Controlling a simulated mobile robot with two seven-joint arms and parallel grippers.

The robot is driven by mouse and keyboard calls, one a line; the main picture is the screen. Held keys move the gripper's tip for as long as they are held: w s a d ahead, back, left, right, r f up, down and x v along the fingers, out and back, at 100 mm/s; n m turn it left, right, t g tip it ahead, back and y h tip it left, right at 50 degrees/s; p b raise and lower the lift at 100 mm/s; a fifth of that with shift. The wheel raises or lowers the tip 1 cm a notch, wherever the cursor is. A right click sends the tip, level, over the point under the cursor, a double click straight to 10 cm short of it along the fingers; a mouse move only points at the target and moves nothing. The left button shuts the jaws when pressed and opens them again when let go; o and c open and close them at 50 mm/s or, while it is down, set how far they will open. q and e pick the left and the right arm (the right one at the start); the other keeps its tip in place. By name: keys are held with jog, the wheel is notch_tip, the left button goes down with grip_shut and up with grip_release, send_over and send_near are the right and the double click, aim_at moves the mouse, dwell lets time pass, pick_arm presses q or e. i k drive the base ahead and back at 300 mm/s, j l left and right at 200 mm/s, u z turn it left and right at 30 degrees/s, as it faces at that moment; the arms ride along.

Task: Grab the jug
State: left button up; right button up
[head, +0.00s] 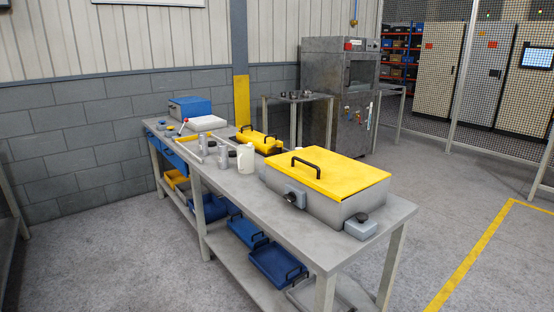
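A white jug (246,157) stands upright on the grey workbench (237,195), near the middle of its length. It looks pale and has a dark part at its upper left. It stands just left of a large grey box with a yellow lid (327,175). Small grey metal parts (223,157) stand close to its left. Neither of my grippers shows in the head view, and nothing is seen touching the jug.
Blue trays (277,265) sit on the lower shelf. A grey machine (340,95) stands behind. The floor left and right of the bench is clear.

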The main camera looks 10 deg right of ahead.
aim_at(245, 154)
jog(key=i+j+z, duration=0.35)
jog(key=j, duration=0.25)
jog(key=i+j+z, duration=0.35)
jog(key=j, duration=0.4)
jog(key=i+j, duration=0.2)
jog(key=j, duration=0.15)
jog(key=i+j, duration=0.2)
jog(key=j, duration=0.2)
jog(key=i+j+z, duration=0.1)
jog(key=j, duration=0.25)
jog(key=i+j, duration=0.25)
jog(key=j, duration=0.15)
